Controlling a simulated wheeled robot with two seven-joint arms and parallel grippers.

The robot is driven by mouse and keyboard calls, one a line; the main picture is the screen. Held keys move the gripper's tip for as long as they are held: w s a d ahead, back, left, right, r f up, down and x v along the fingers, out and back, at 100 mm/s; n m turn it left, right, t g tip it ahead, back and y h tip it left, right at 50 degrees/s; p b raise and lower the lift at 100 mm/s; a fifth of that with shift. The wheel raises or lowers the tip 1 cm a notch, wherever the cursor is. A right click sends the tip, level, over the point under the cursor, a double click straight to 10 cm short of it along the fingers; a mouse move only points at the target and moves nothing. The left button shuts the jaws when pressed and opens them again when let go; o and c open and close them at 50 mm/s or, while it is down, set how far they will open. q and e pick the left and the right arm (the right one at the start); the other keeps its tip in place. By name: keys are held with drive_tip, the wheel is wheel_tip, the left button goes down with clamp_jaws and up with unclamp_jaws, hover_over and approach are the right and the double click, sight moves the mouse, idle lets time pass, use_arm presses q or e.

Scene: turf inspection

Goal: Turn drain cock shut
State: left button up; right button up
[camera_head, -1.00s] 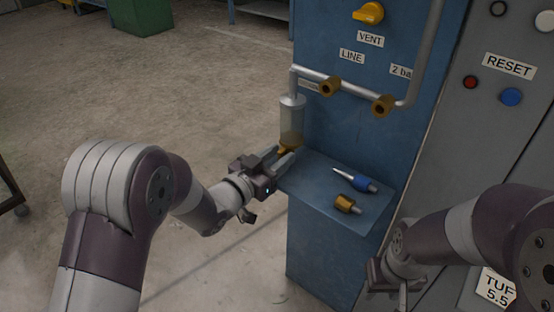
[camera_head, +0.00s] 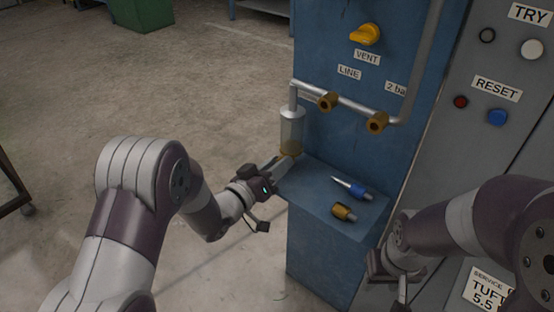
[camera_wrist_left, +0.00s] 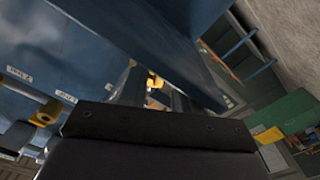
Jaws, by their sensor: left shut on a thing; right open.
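The drain cock is at the bottom of a grey cylinder (camera_head: 292,126) with an amber lower end (camera_head: 291,150), on the blue panel's pipework. My left gripper (camera_head: 284,164) is shut on the cock just below the amber part, and its fingers hide most of the cock in the head view. In the left wrist view a yellow piece of the cock (camera_wrist_left: 155,80) shows between the two fingers. Its exact angle cannot be told. My right gripper (camera_head: 388,290) is open and empty at the lower right, apart from the panel.
A blue shelf (camera_head: 315,190) below the cylinder carries a blue-handled pointed tool (camera_head: 352,187) and a brass fitting (camera_head: 343,213). Brass fittings (camera_head: 327,101) sit on the grey pipe. A yellow vent knob (camera_head: 366,34) is above. Buttons (camera_head: 497,117) are on the grey cabinet at right.

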use_arm(q)
drive_tip(key=o, duration=0.7)
